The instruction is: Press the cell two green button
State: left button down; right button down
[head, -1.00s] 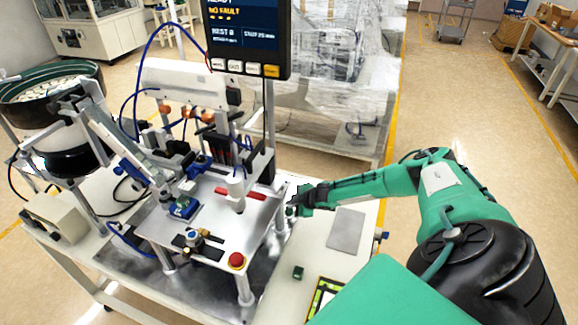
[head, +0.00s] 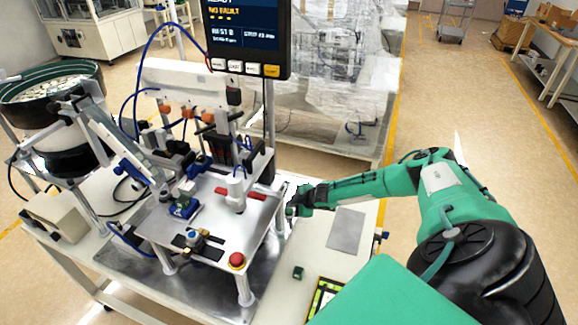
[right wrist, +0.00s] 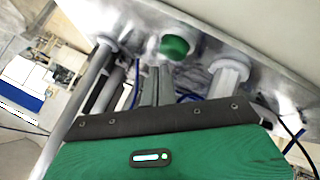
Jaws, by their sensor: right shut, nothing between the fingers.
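The green button (right wrist: 175,46) shows in the right wrist view as a round green cap on a pale collar, on the metal machine. My right gripper (right wrist: 156,70) is shut and empty, its fingertips just below and left of the button in that view. Whether they touch it, I cannot tell. In the head view my right gripper (head: 291,207) is at the right edge of the metal fixture plate (head: 215,222). The button cannot be told apart there from the green gripper. My left gripper is not in view.
A red mushroom button (head: 236,261) sits at the plate's front corner. A grey pad (head: 346,229) and small green block (head: 298,272) lie on the white bench top. The bowl feeder (head: 50,85) is left; the screen (head: 245,38) stands behind. Plate legs are close to my right gripper.

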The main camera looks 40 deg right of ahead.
aim_at(292, 211)
jog(key=shift+f, duration=0.1)
jog(key=shift+f+b, duration=0.35)
jog(key=shift+f+b, duration=0.4)
jog(key=shift+f, duration=0.1)
dwell(0.6)
jog(key=shift+r, duration=0.1)
jog(key=shift+r+p, duration=0.8)
jog(key=shift+r, duration=0.05)
notch_tip(292, 211, up, 5)
jog(key=p, duration=0.4)
